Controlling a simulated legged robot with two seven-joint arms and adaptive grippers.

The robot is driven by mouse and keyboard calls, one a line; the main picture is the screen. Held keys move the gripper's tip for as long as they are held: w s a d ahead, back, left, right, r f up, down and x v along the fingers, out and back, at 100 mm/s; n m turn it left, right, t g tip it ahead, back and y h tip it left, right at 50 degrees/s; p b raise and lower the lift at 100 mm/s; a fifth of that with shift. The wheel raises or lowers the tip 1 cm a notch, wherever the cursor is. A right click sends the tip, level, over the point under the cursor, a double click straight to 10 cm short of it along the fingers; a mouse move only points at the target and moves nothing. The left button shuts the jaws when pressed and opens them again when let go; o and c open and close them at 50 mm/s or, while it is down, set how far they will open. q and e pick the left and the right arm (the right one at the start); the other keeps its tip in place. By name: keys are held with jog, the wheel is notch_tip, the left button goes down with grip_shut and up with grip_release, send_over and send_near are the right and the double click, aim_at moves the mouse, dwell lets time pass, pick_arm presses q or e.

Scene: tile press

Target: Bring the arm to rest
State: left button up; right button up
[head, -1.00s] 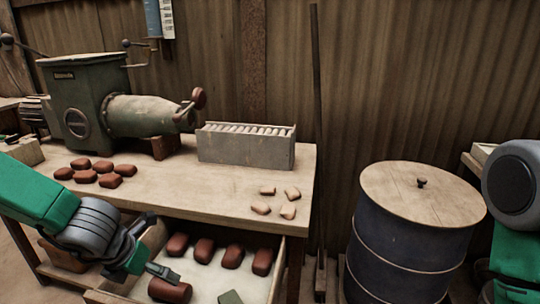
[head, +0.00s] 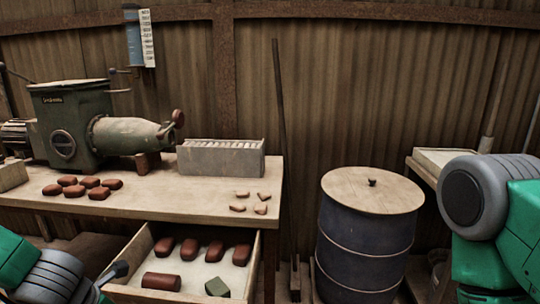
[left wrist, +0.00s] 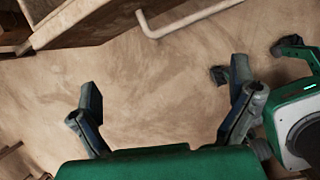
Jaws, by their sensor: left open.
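My left arm (head: 50,275) shows at the lower left of the head view, in front of the workbench and low beside the open drawer. In the left wrist view my left gripper (left wrist: 165,105) is open and empty, its two fingers spread over the bare floor. My right arm (head: 480,215) shows at the right edge of the head view, bent, and its gripper is out of that view. A green arm part of mine with dark fingers shows at the right of the wrist view; the state of those fingers is unclear.
The workbench (head: 150,202) carries a green press (head: 70,125), red-brown lumps, a grey slotted box (head: 222,158) and small pale pieces. The open drawer (head: 150,293) holds several red-brown blocks and a green one (head: 217,287). A blue drum (head: 365,240) stands to the right.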

pick_arm(q)
jog(key=s+d+f+m+g+p, duration=0.1)
jog(key=s+f+m, duration=0.2)
jog(key=s+m, duration=0.5)
jog(key=s+d+f+m+g+p, duration=0.1)
jog(key=s+f+m, duration=0.3)
jog(key=m, duration=1)
jog(key=s+d+f+m+g+p, duration=0.1)
jog(key=s+d+f+m+p, duration=0.1)
jog(key=s+m, duration=0.9)
jog(key=shift+s+f+g+p, duration=0.3)
jog(key=shift+f+p, duration=0.15)
jog(key=shift+f, duration=0.4)
jog(key=shift+w+a, duration=0.1)
jog(key=shift+w, duration=0.05)
